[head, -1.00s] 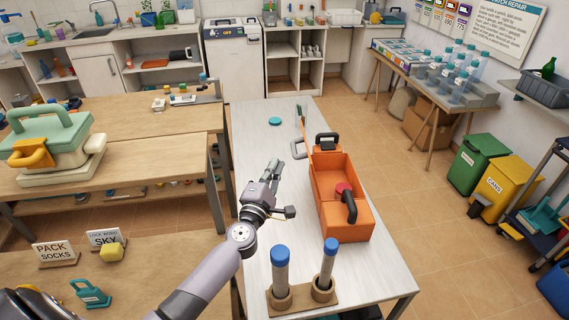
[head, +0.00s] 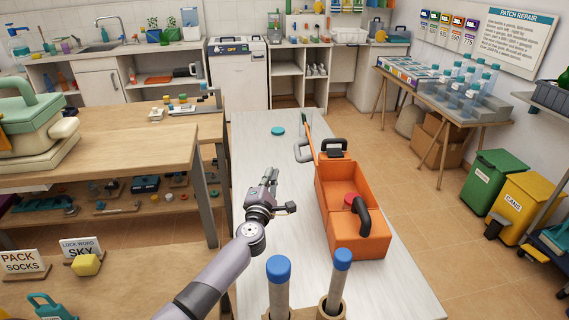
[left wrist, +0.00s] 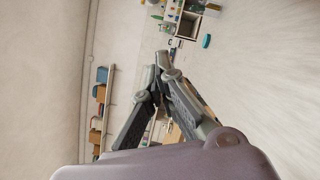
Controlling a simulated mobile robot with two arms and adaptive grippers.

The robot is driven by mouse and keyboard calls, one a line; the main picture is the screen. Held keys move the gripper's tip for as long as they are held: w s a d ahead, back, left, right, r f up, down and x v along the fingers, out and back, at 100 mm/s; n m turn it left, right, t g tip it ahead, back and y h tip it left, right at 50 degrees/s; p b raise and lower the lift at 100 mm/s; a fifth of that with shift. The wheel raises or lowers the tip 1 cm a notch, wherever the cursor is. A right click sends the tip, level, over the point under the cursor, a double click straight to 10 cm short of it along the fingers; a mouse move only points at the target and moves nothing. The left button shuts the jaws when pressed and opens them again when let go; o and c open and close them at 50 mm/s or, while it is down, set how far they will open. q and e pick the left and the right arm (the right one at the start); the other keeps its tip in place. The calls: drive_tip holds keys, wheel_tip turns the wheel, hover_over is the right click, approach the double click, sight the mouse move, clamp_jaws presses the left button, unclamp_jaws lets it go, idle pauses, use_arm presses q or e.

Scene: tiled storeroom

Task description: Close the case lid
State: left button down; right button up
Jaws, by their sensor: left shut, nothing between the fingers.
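The orange case (head: 327,208) sits on the long white table, right of my left gripper. Its inside is partly visible from above, so it stands open at its middle. A black handle (head: 362,216) with a red round part (head: 352,200) is at its near end, and another black handle (head: 333,144) is at its far end. Which panel is the lid is hard to tell. My left gripper (head: 271,175) is shut and empty, above the table left of the case and apart from it. In the left wrist view, its fingers (left wrist: 163,62) come together. My right gripper is not in view.
Two blue-capped cylinders (head: 279,270) stand in a holder at the table's near end. A grey loop handle (head: 303,151) and an orange stick lie by the case's far left. A teal disc (head: 278,131) lies farther back. White tabletop (head: 292,225) is free beside the gripper.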

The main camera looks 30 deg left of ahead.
use_arm(q)
drive_tip(key=w+d+r, duration=0.2)
drive_tip(key=w, duration=0.4)
drive_tip(key=shift+r, duration=0.1)
